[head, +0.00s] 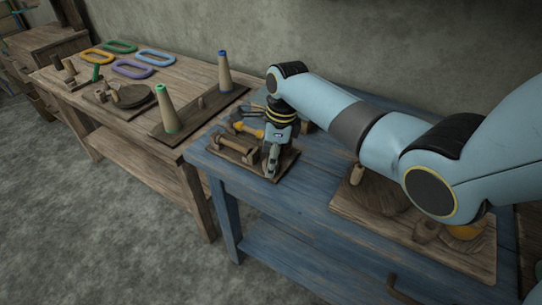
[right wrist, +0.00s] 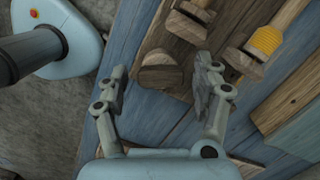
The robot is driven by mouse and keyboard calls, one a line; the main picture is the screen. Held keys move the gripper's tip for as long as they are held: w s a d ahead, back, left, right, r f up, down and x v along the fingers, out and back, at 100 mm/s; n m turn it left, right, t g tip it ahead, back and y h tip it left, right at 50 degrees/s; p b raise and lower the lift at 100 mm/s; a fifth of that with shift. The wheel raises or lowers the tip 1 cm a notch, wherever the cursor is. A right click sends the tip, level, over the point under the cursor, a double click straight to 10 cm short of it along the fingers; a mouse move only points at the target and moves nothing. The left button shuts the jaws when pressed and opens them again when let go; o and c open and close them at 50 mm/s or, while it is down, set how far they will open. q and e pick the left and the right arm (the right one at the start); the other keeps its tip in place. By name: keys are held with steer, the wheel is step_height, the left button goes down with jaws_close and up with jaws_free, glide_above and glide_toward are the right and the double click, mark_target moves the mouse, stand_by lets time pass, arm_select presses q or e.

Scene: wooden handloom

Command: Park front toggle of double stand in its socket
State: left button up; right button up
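The double stand is a brown wooden board (head: 278,170) on the blue table. Two toggles show on it in the right wrist view: a plain wooden one (right wrist: 190,20) and one with a yellow band (right wrist: 265,42). The yellow band also shows in the head view (head: 249,129). My right gripper (head: 271,174) points down at the board's front right part. In the right wrist view its fingers (right wrist: 160,82) are apart, with a rounded wooden block (right wrist: 160,73) between them and gaps on both sides. I cannot tell which socket is whose. My left gripper is not in view.
A blue table (head: 310,215) carries the stand, with another wooden board (head: 460,258) and round pieces at right, under my arm. A brown bench (head: 190,145) at left holds two cones (head: 167,108) and several coloured rings (head: 131,69). Grey wall behind.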

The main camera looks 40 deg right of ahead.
steer(key=shift+r, duration=0.1)
stand_by(0.3)
steer(key=shift+r, duration=0.15)
